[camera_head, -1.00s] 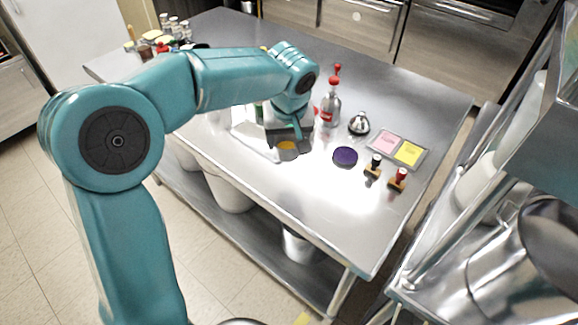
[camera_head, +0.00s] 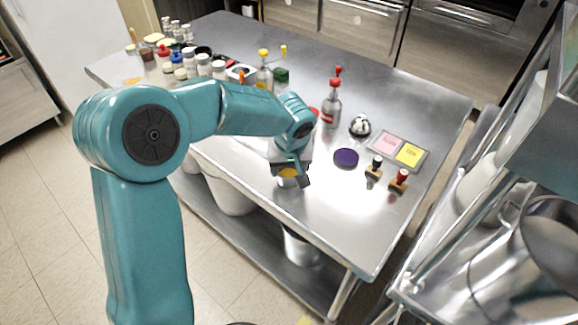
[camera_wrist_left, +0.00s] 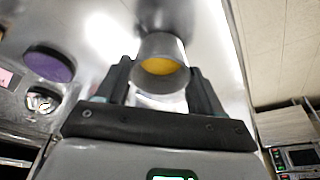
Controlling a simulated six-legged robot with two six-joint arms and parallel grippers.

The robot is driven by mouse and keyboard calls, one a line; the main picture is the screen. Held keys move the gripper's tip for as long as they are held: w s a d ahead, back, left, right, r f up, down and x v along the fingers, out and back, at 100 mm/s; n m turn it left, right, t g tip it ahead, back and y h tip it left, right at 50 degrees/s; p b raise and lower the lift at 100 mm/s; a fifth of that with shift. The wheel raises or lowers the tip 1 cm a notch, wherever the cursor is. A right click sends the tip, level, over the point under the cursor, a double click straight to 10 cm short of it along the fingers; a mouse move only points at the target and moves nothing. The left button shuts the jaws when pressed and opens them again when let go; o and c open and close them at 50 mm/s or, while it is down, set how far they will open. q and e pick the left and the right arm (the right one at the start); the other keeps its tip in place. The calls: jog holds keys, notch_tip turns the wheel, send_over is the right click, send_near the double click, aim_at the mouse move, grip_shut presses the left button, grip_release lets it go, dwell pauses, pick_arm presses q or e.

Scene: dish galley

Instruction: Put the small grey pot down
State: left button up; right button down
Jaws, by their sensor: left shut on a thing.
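The small grey pot (camera_wrist_left: 160,48) is a round metal cup with yellow inside. It sits between the two fingers of my left gripper (camera_wrist_left: 163,80) in the left wrist view. In the head view the left gripper (camera_head: 292,175) is shut on the pot (camera_head: 287,182), near the front edge of the steel table (camera_head: 330,215). The gripper partly hides the pot there, and I cannot tell whether its base touches the table. My right gripper is in neither view.
A purple disc (camera_head: 346,158), two stamps (camera_head: 374,168) and a tray of pink and yellow pads (camera_head: 399,150) lie to the right. A red-topped bottle (camera_head: 331,105) and a silver bell (camera_head: 360,126) stand behind. Several jars (camera_head: 190,63) are at the back left. The front right tabletop is clear.

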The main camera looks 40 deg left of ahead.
pick_arm(q)
jog(key=o, duration=1.2)
jog(key=shift+w+f, duration=0.1)
jog(key=shift+r+p, duration=0.4)
jog(key=shift+r, duration=0.05)
jog(key=v, duration=1.1)
jog(key=shift+r, duration=0.3)
jog(key=shift+d, duration=0.1)
jog(key=shift+f, duration=0.1)
